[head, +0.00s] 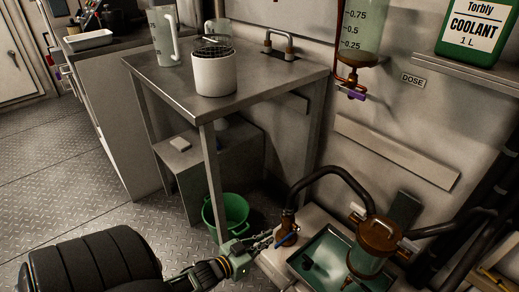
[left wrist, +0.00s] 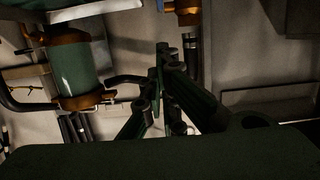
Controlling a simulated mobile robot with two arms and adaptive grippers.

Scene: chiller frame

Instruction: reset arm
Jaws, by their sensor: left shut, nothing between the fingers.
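My left gripper (head: 267,239) comes in from the bottom of the head view. Its fingers are together with nothing between them, and they point at the brown pipe fitting with a blue lever (head: 287,238). In the head view the fingertips overlap or lie very near this fitting; I cannot tell whether they touch. In the left wrist view, the closed fingers (left wrist: 161,65) point up the picture, beside a brown fitting (left wrist: 187,12) on a dark hose. My right gripper is not in view.
A glass filter bowl (head: 366,262) with a brown cap stands over a green tray (head: 312,249), joined to a black hose (head: 335,171). A steel table (head: 160,82) holds a white pot (head: 214,76) and jugs. A green bucket (head: 236,213) stands underneath. Open floor (head: 75,190) lies left.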

